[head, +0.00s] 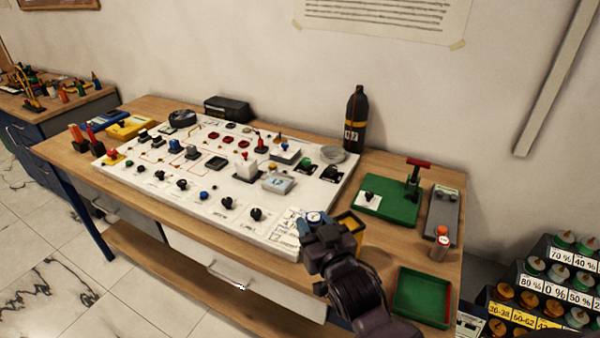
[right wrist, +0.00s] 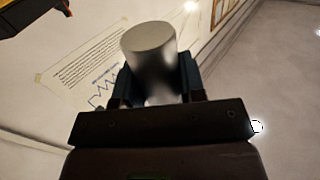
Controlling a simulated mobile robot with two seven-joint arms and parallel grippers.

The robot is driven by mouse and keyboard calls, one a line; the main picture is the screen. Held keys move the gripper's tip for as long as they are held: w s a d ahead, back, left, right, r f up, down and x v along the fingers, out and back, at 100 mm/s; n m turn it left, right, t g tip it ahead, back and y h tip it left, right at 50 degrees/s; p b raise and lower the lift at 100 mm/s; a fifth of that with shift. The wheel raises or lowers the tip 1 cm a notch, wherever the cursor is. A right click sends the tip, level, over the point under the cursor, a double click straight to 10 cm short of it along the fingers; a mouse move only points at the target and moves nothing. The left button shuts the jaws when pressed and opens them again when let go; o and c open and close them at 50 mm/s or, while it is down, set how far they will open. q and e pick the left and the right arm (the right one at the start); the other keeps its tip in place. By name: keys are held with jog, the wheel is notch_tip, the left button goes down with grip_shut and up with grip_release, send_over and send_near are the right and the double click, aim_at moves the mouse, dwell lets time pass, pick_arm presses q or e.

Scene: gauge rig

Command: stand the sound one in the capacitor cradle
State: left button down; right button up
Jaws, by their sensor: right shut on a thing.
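My right gripper (head: 318,226) is over the front right corner of the white panel, shut on a small cylinder (head: 315,217). In the right wrist view the cylinder (right wrist: 148,48) is plain grey with a flat end, standing out between the fingers (right wrist: 155,90). Its lower part is hidden by the gripper. A similar small cylinder with an orange-red top (head: 440,246) stands near the right end of the bench, by a grey block (head: 443,208). I cannot tell which thing is the capacitor cradle. My left gripper is not in view.
The white panel (head: 150,190) carries several knobs and switches. A yellow-edged box (head: 351,226) is just right of my gripper. A green board with a red-handled lever (head: 385,206), a green tray (head: 420,309) and a dark bottle (head: 355,120) stand on the bench. Stepped bins are at right.

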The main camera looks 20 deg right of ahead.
jog(key=shift+w+a+r, duration=0.1)
jog(key=shift+w+r, duration=0.1)
jog(key=shift+r, duration=0.25)
pick_arm(q)
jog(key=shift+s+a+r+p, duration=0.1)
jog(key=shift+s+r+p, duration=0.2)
jog(key=shift+p, duration=0.55)
pick_arm(e)
jog(key=w+d+r+m+h, duration=0.1)
jog(key=d+r+m+h, duration=0.1)
jog(key=d+r, duration=0.3)
jog(key=w+d+r+m+g+h, duration=0.1)
jog(key=w+d+r+h, duration=0.1)
jog(key=d+r, duration=0.4)
notch_tip(320, 180, up, 5)
jog(key=shift+m+h, duration=0.4)
jog(key=shift+h, duration=0.5)
jog(key=shift+d+f, duration=0.1)
